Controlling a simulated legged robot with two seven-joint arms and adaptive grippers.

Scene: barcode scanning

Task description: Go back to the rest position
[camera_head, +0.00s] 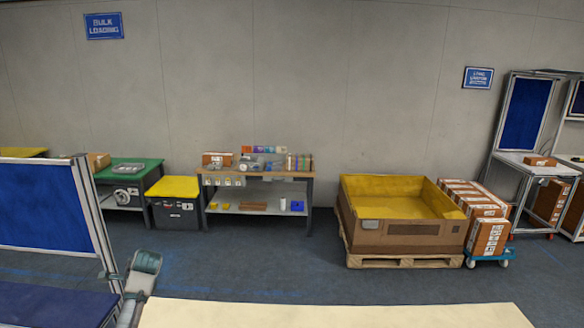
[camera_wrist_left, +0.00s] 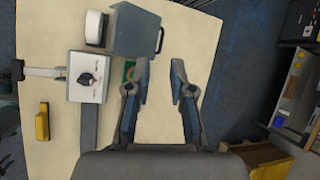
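My left gripper (camera_wrist_left: 160,75) shows in the left wrist view. Its two fingers are apart with only the cream tabletop (camera_wrist_left: 165,30) behind the gap, so it is open and empty. A grey box with a black knob (camera_wrist_left: 88,76) is on the table to the left of the fingers. A grey-blue case (camera_wrist_left: 133,38) with a white-topped item (camera_wrist_left: 95,28) beside it lies beyond the fingertips. A small green thing (camera_wrist_left: 130,71) is partly hidden by the left finger. My right gripper is in neither view.
The near tabletop (camera_head: 330,314) looks bare in the head view. A grey-green device (camera_head: 146,263) rises at its left edge. A yellow item (camera_wrist_left: 42,122) lies at the wrist view's left. Workbenches, a large carton (camera_head: 400,230) on a pallet and stacked boxes stand across the floor.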

